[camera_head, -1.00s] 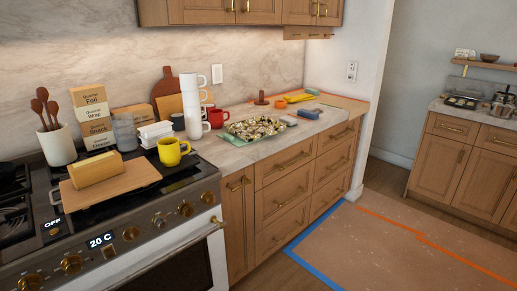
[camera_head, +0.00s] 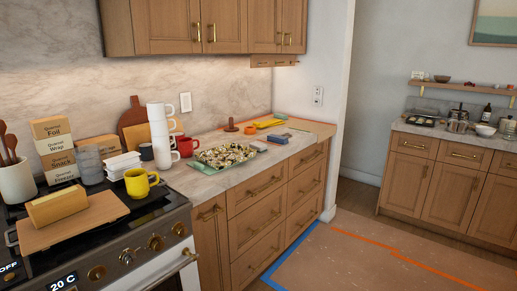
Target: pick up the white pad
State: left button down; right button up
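I cannot clearly pick out the white pad. A small pale grey-blue flat item (camera_head: 259,146) lies on the counter just right of the patterned tray (camera_head: 226,157); it is too small to tell if it is a pad. A blue block (camera_head: 278,140) lies beside it, near the counter's front edge. A stack of white dishes (camera_head: 123,164) stands behind the yellow mug (camera_head: 139,182). Neither of my grippers is in view.
The stove (camera_head: 150,222) bears a wooden board (camera_head: 72,222) with a yellow block. Open floor (camera_head: 370,255) lies right of the drawers. Another counter (camera_head: 460,136) stands at the far right.

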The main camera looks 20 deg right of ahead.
aim_at(260, 148)
jog(key=i+l+u, duration=0.1)
jog(key=u, duration=0.35)
jog(key=i+l+u, duration=0.1)
jog(key=l+u, duration=0.15)
jog(key=u, duration=0.2)
jog(key=i+l+u, duration=0.2)
jog(key=l+u, duration=0.15)
jog(key=l, duration=0.9)
jog(key=i+l+u, duration=0.1)
jog(key=l+u, duration=0.2)
jog(key=l, duration=0.9)
